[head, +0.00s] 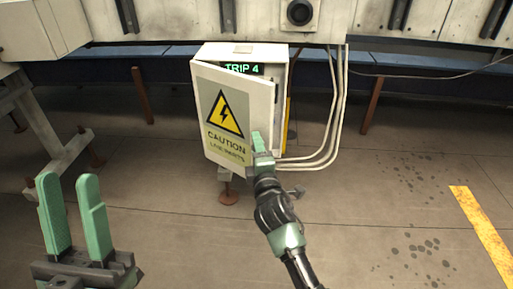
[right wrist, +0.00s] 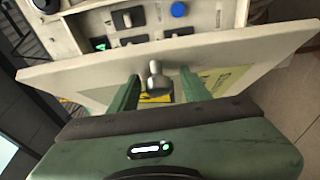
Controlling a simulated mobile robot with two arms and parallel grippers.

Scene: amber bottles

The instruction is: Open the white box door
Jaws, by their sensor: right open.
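The white box (head: 281,95) stands at the middle of the head view, with a lit "TRIP 4" display at its top. Its white door (head: 204,110), with a yellow caution sign, stands ajar. My right gripper (head: 259,142) is at the door's lower right edge. In the right wrist view my right gripper (right wrist: 160,78) is open, its fingers on either side of a metal knob (right wrist: 157,88) on the door (right wrist: 230,54). Contact with the knob is unclear. My left gripper (head: 68,180) is open and empty at lower left, away from the box.
Inside the box, a blue button (right wrist: 179,9) and several switches show past the door edge. Pale conduits (head: 335,120) run down right of the box. A grey metal frame (head: 65,155) stands at left.

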